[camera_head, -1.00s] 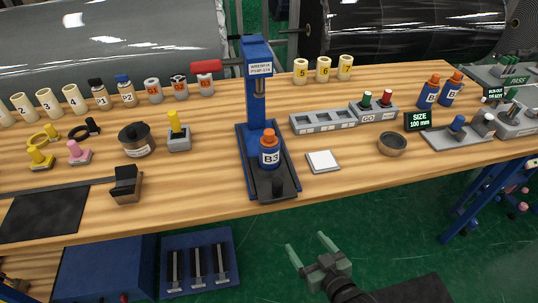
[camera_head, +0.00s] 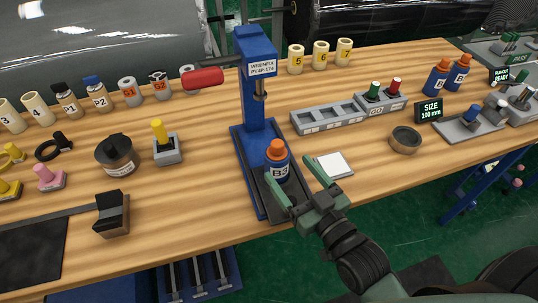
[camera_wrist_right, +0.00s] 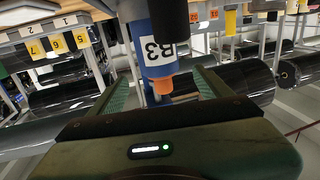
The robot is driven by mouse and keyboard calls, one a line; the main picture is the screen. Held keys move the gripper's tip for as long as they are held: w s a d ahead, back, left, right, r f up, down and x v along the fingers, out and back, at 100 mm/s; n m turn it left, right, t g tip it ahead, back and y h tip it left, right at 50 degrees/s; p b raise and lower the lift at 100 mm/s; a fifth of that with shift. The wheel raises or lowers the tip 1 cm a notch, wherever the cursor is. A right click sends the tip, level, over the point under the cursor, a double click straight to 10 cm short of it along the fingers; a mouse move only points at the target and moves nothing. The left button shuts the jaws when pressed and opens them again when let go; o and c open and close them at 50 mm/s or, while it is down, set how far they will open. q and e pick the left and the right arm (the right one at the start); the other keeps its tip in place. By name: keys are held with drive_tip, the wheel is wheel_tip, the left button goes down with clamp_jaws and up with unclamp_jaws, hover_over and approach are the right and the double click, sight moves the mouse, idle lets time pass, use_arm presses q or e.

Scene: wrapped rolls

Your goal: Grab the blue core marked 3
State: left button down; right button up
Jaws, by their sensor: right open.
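The blue core marked B3 (camera_head: 280,170), with an orange top, stands upright on the black base of the blue press (camera_head: 255,100). My right gripper (camera_head: 287,168) is open, with its green fingers pointing at the core from the front, one on each side of it in the head view. In the right wrist view the core (camera_wrist_right: 155,45) appears upside down between the two open fingers (camera_wrist_right: 162,88). Neither finger visibly presses on it, and I cannot tell how deep it sits between them. A dark cylinder (camera_wrist_right: 175,22) partly covers it there. My left gripper is not in view.
The press's red handle (camera_head: 205,78) sticks out to the left above the bench. A white pad (camera_head: 333,164) lies right of the core. A grey slotted tray (camera_head: 328,118) and a round brown dish (camera_head: 405,140) are farther right. More blue cores (camera_head: 437,78) stand at the back right.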

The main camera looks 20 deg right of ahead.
sight(281, 159)
drive_tip(key=shift+w+a+r, duration=0.1)
drive_tip(key=shift+w, duration=0.35)
drive_tip(key=shift+w+a+r+p, duration=0.1)
drive_tip(key=shift+w+a+p, duration=0.05)
drive_tip(key=shift+w+p, duration=0.35)
drive_tip(key=p+x, duration=0.1)
drive_tip(key=x, duration=0.3)
drive_tip(key=shift+w+f, duration=0.3)
drive_tip(key=shift+w, duration=0.05)
drive_tip(key=shift+w+a, duration=0.1)
drive_tip(key=c, duration=1)
clamp_jaws()
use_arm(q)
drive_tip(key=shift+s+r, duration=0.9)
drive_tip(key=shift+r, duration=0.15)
